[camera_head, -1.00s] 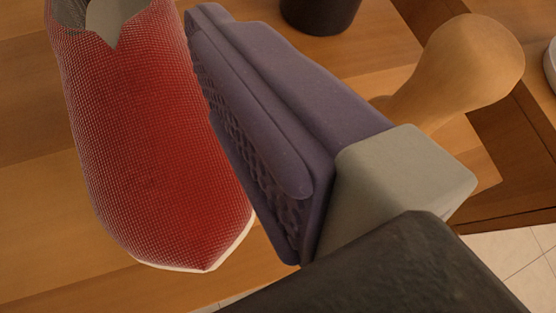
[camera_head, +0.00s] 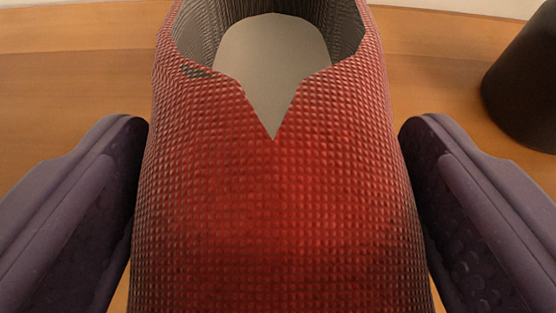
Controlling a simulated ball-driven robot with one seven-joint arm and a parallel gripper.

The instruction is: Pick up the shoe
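The red textured shoe (camera_head: 275,210) fills the middle of the camera view, with its grey-lined opening (camera_head: 272,60) facing the top of the picture. Its toe end runs out of the bottom of the picture. My gripper (camera_head: 272,135) is open, with one purple finger on each side of the shoe. The fingers look very close to the shoe's sides; I cannot tell whether either one touches it. The shoe rests on the wooden table (camera_head: 70,70).
A dark cup-like object (camera_head: 525,85) stands on the table at the right, beyond the right finger. The table at the upper left is clear. A pale strip shows beyond the table's far edge.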

